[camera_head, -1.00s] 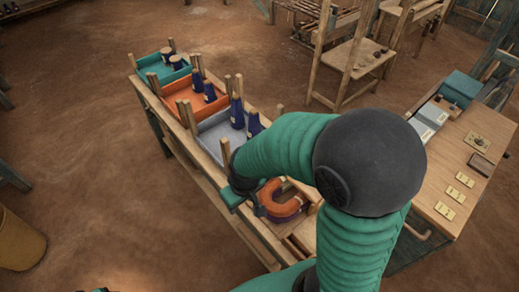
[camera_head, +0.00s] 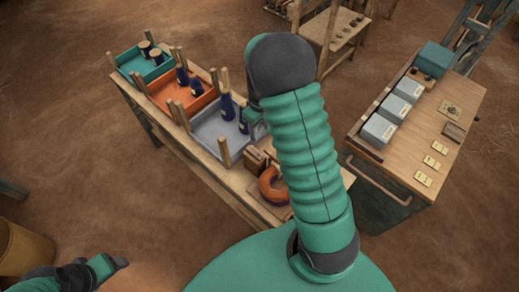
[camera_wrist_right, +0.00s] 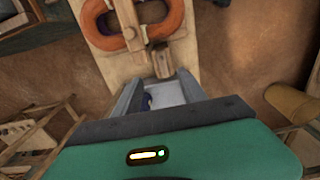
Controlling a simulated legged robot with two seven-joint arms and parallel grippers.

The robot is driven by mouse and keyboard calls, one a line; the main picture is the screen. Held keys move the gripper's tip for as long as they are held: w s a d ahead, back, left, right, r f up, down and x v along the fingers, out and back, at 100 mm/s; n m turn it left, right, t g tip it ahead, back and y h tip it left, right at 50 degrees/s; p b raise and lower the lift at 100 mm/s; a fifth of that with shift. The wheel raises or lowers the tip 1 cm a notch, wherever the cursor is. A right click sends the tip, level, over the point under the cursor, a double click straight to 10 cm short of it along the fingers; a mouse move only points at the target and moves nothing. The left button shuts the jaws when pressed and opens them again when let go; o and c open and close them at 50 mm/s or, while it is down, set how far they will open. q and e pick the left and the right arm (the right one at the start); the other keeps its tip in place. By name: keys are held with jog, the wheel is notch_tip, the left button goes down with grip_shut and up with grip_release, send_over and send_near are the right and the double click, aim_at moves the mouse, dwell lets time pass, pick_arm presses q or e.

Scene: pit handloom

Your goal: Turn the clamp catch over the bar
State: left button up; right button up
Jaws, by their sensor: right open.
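A wooden clamp with an orange ring-shaped bundle (camera_head: 272,188) stands at the near end of the long bench. In the right wrist view the orange bundle (camera_wrist_right: 178,18) lies on a pale board, with a wooden bar (camera_wrist_right: 131,32) across it. A small wooden block, seemingly the catch (camera_wrist_right: 161,60), stands just beyond my fingers. My right gripper (camera_wrist_right: 160,88) is open, with nothing between its fingers but the view below. My left gripper (camera_head: 120,263) is at the lower left, away from the bench.
Teal (camera_head: 130,64), orange (camera_head: 160,98) and grey (camera_head: 210,135) trays hold dark cones or spools on the bench, between upright wooden posts. A side cabinet (camera_head: 440,120) at the right carries grey boxes and small yellow cards. A basket (camera_head: 22,250) stands at lower left.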

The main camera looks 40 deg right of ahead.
aim_at(258, 155)
jog(key=f+p, duration=0.1)
jog(key=f, duration=0.4)
jog(key=f+p, duration=0.1)
jog(key=f, duration=0.4)
jog(key=f+p, duration=0.1)
jog(key=f, duration=0.4)
jog(key=shift+w+a+f, duration=0.15)
jog(key=shift+w+a, duration=0.05)
jog(key=shift+w, duration=0.05)
jog(key=shift+f+p, duration=0.3)
jog(key=shift+f, duration=0.05)
jog(key=shift+w+d+f, duration=0.1)
jog(key=shift+d+f, duration=0.05)
jog(key=shift+f, duration=0.05)
jog(key=c, duration=0.4)
grip_shut()
